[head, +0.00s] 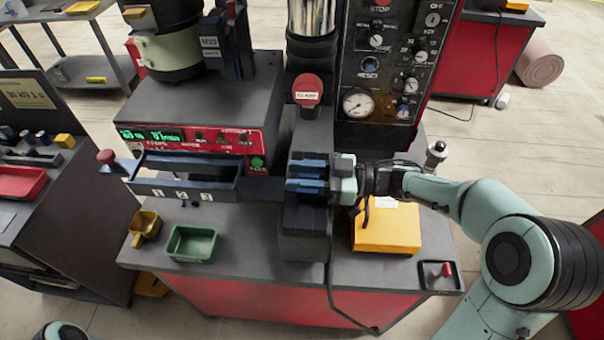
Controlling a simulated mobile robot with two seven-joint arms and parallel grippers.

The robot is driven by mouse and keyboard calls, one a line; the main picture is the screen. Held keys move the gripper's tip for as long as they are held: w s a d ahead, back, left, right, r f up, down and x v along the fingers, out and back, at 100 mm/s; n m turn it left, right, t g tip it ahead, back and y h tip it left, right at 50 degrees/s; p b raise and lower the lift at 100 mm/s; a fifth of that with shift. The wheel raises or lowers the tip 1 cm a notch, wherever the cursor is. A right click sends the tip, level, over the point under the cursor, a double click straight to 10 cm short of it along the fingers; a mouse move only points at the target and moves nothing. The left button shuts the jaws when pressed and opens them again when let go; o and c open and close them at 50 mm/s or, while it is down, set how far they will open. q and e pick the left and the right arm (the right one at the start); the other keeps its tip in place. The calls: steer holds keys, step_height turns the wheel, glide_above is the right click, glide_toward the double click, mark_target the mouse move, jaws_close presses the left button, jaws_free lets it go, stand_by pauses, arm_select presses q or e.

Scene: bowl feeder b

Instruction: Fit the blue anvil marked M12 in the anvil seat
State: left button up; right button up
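My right gripper (308,176) reaches in from the right, over the dark block at the press's front. A blue piece, the anvil (305,186), shows between and beside its fingers; the gripper looks shut on it. The M12 marking cannot be read. The anvil seat is hidden under the gripper and the blue piece, on top of the dark press block (304,226). I cannot tell whether the anvil touches the seat. My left gripper is not in view.
Left of the block are an open drawer (182,190), a green tray (192,243) and a small yellow scoop (145,225). A yellow box (387,230) sits under my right forearm. The press ram (311,18) and red-capped part (307,90) stand behind.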

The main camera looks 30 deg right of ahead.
steer(key=shift+s+a+f, duration=0.1)
steer(key=shift+a+f, duration=0.05)
steer(key=shift+f, duration=0.05)
steer(key=shift+s+d, duration=0.15)
steer(key=shift+d, duration=0.25)
steer(key=b+v, duration=0.1)
steer(key=v, duration=1.1)
steer(key=shift+d+r, duration=0.2)
steer(key=shift+d, duration=0.15)
steer(key=shift+s, duration=0.1)
